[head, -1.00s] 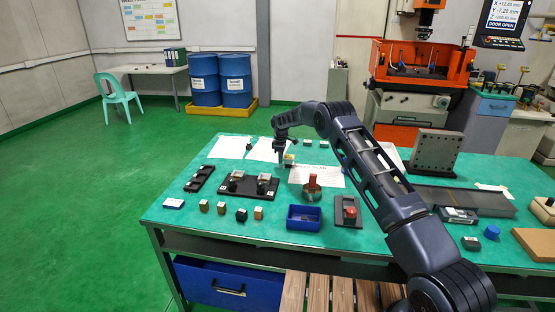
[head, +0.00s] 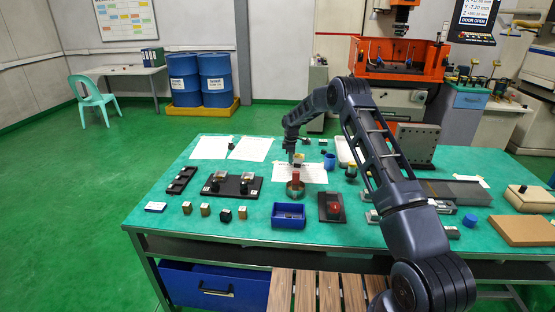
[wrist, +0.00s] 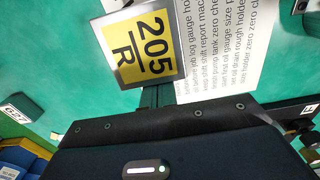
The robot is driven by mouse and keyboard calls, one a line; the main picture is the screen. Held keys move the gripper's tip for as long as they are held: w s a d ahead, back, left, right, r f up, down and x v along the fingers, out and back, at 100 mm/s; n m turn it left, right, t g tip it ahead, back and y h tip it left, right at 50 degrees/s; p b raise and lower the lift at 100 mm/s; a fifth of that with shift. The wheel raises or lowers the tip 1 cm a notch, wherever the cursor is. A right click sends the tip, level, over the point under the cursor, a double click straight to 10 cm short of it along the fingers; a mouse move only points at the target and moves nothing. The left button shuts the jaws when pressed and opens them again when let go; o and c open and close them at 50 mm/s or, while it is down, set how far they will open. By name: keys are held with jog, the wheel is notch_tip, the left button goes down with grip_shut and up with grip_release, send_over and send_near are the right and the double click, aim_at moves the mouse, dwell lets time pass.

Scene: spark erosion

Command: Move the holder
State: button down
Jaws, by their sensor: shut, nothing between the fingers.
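A grey metal block with a yellow label reading 205 R (wrist: 145,45) is close in front of my gripper in the wrist view; it may be the holder. In the head view a small yellow-topped piece (head: 299,157) lies beside my gripper (head: 292,161), over the printed sheet. My gripper is shut and empty. Its dark finger (wrist: 156,96) shows just below the label, and I cannot tell whether it touches the block. A black rack (head: 216,187) with two silver-topped pieces stands at the table's left.
A brass bowl (head: 295,189) with a reddish block stands just in front of my gripper. Nearby are a blue tray (head: 289,222), a black plate with a red part (head: 331,207) and a blue cup (head: 330,161). Several small blocks line the front left. White sheets (head: 250,149) lie behind.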

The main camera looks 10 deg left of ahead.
aim_at(301, 157)
jog(key=d, duration=0.5)
jog(key=shift+d, duration=0.35)
jog(key=shift+a, duration=0.1)
